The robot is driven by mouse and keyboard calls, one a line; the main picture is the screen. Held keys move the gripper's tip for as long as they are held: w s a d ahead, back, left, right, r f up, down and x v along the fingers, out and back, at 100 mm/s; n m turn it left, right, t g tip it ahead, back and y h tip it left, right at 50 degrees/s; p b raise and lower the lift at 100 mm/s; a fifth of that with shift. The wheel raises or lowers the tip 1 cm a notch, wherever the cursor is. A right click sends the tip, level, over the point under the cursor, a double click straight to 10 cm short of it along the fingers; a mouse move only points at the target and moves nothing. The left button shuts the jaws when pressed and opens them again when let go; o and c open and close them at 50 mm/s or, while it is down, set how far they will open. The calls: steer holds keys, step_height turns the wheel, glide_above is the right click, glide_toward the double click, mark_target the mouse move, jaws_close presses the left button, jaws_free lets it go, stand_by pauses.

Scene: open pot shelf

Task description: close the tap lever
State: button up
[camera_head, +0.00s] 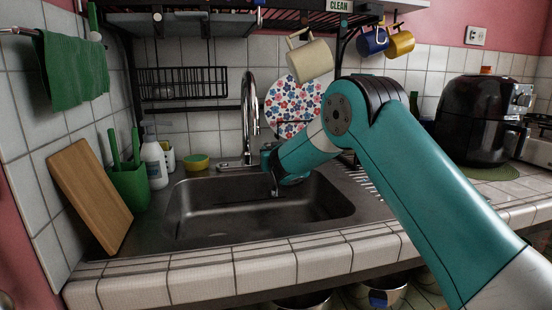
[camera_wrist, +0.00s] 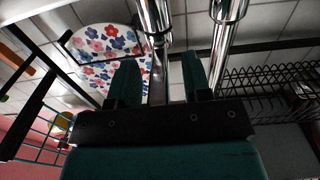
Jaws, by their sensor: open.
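The chrome tap (camera_head: 249,122) stands upright behind the sink, with a tall curved spout. Its lever cannot be made out in the head view, where my arm crosses near the tap's base. My gripper (camera_head: 274,188) is low over the back of the sink, just right of the tap. In the wrist view my gripper (camera_wrist: 160,75) has its two dark fingers apart. A slim metal piece of the tap (camera_wrist: 157,88), perhaps the lever, shows between them. Shiny tap tubes (camera_wrist: 226,45) rise beyond the fingers. Contact cannot be told.
The steel sink (camera_head: 205,222) is empty below my gripper. A floral plate (camera_head: 283,112) stands behind my arm, and a cream mug (camera_head: 309,62) hangs above. A yellow sponge (camera_head: 196,162), soap bottle (camera_head: 153,165) and green holder (camera_head: 129,188) stand left of the tap.

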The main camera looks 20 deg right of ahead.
steer(key=s+a+b, duration=0.2)
steer(key=s+b, duration=0.2)
steer(key=s, duration=1.3)
steer(key=shift+a, duration=0.3)
